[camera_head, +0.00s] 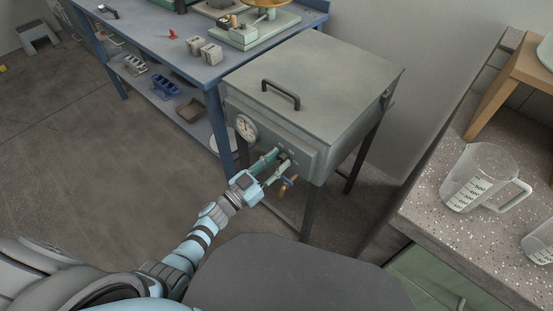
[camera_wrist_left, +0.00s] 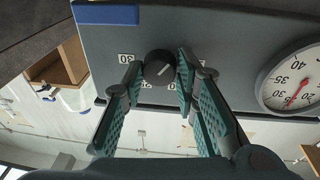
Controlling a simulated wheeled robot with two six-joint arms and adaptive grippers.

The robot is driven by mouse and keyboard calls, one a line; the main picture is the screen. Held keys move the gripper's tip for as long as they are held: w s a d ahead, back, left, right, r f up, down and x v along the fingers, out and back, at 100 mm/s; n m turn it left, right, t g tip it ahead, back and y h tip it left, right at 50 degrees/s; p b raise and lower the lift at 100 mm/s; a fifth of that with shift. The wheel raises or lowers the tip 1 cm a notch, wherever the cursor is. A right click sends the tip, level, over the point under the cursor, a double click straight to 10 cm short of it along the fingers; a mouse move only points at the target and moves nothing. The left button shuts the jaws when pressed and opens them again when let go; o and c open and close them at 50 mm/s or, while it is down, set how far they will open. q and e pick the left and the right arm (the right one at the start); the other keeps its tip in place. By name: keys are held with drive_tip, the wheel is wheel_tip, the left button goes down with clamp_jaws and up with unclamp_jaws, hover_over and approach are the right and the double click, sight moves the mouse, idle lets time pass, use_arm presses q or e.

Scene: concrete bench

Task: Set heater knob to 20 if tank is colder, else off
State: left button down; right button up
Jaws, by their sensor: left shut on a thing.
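The grey tank (camera_head: 315,75) stands on dark legs, with a handle on its lid. On its front is a round dial gauge (camera_head: 245,127), which also shows at the right of the left wrist view (camera_wrist_left: 297,82) with a red needle; I cannot read its exact value. The black heater knob (camera_wrist_left: 160,68) has a pale pointer line and printed numbers around it, one reading 30; the fingers partly hide the markings. My left gripper (camera_head: 275,164) is at the tank's front panel, its teal fingers on either side of the knob, shut on it. My right gripper is not in view.
A brass-coloured valve (camera_head: 287,184) hangs below the panel close to my gripper. A blue workbench (camera_head: 160,40) stands to the left. A speckled counter (camera_head: 445,225) with a measuring jug (camera_head: 478,180) is at the right.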

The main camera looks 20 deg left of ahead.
use_arm(q)
drive_tip(key=shift+n, duration=0.6)
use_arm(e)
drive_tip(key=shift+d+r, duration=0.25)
use_arm(q)
drive_tip(key=shift+n, duration=0.3)
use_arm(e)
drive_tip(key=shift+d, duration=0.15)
use_arm(q)
drive_tip(key=c, duration=1.3)
unclamp_jaws()
drive_tip(key=shift+s, duration=0.1)
drive_tip(key=v, duration=1.2)
drive_tip(key=shift+d, duration=0.15)
